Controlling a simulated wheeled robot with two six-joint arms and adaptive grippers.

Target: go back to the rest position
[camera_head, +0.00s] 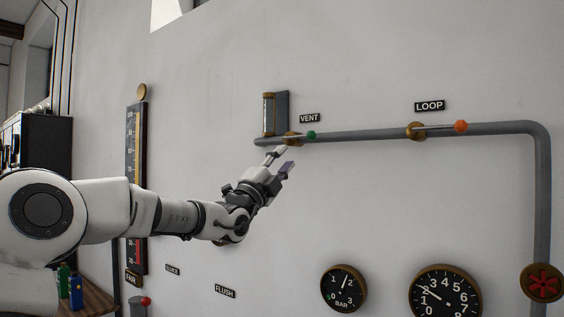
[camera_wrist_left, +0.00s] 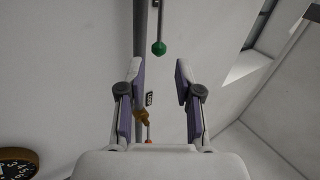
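My left gripper (camera_head: 281,162) is raised in front of the white wall, just below the VENT valve lever. Its two fingers are apart with nothing held between them; the left wrist view also shows the open gripper (camera_wrist_left: 173,68). The VENT lever's green knob (camera_head: 311,134) is up and to the right of the fingertips, apart from them in the head view. In the left wrist view the green knob (camera_wrist_left: 158,48) shows beyond the fingertips. My right gripper is in neither view.
A grey pipe (camera_head: 370,134) carries the LOOP lever with an orange knob (camera_head: 461,126). Gauges (camera_head: 344,288) and a red handwheel (camera_head: 541,283) sit low on the right. A tall thermometer board (camera_head: 137,190) is behind my left arm. Bottles (camera_head: 75,292) stand on a shelf lower left.

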